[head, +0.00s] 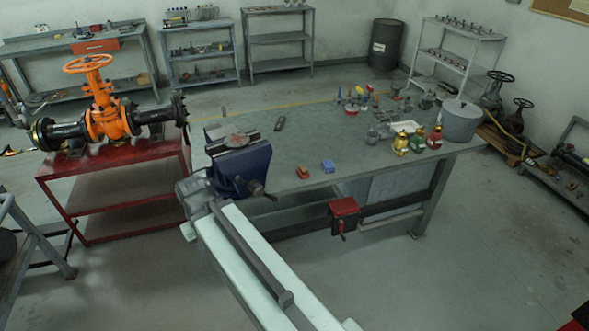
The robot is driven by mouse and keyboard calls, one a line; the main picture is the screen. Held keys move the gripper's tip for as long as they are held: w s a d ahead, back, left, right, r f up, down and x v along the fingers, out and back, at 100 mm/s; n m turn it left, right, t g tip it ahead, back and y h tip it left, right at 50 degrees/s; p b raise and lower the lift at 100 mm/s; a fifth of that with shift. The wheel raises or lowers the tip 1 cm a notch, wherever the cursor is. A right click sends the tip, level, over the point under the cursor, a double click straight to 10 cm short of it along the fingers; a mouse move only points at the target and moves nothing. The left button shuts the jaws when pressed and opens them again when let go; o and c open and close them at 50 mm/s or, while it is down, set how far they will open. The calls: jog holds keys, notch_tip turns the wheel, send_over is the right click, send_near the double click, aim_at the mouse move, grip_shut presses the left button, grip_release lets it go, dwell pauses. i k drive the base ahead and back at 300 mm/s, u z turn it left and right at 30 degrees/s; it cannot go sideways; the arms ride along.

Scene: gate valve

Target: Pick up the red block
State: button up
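The red block (304,172) lies on the grey-green top of the workbench (300,147), close to its front edge. A blue block (328,166) lies just to its right, with a small gap between them. My pale arm runs from the bottom of the head view up to the left, ending in grey parts (195,192) near the vise. These grey parts are to the left of the red block and apart from it in the picture. I cannot make out my gripper's fingers, or whether they hold anything.
A blue vise (240,165) stands at the bench's left front corner. Bottles (417,141), a grey pot (460,121) and small tools crowd the right. A red box (344,213) with a handle is below the front edge. An orange valve (105,115) sits on a red cart (120,165) at left.

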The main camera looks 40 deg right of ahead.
aim_at(303, 173)
jog(key=i, duration=0.9)
jog(key=z, duration=0.05)
